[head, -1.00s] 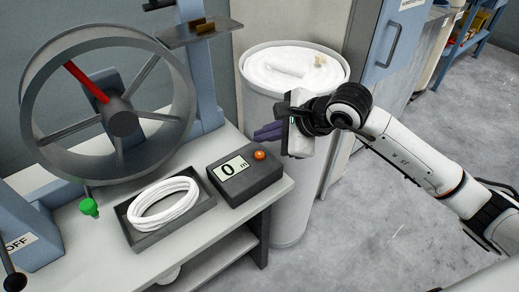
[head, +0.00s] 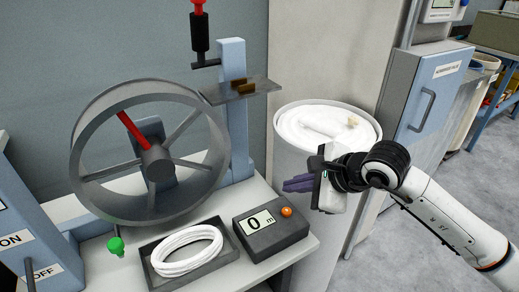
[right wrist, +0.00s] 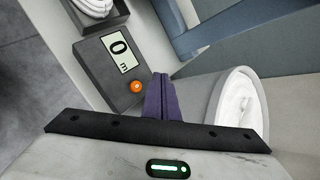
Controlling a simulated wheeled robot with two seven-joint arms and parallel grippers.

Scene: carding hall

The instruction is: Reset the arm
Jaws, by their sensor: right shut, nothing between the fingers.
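My right arm (head: 450,220) comes in from the right in the head view. My right gripper (head: 285,185) has purple fingers, shut together with nothing between them. It is in front of the white can, to the right of the counter box and above its level. In the right wrist view the shut fingers (right wrist: 160,98) point toward the gap between the counter box (right wrist: 113,67) and the can (right wrist: 230,110). My left gripper does not show in either view.
A bench holds a grey wheel with a red spoke (head: 133,130), a tray (head: 150,270) with a white sliver coil (head: 187,250), and the counter box (head: 272,240) reading 0 m with an orange button. The tall can (head: 300,160) holds white sliver. A blue cabinet (head: 430,100) stands behind at right.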

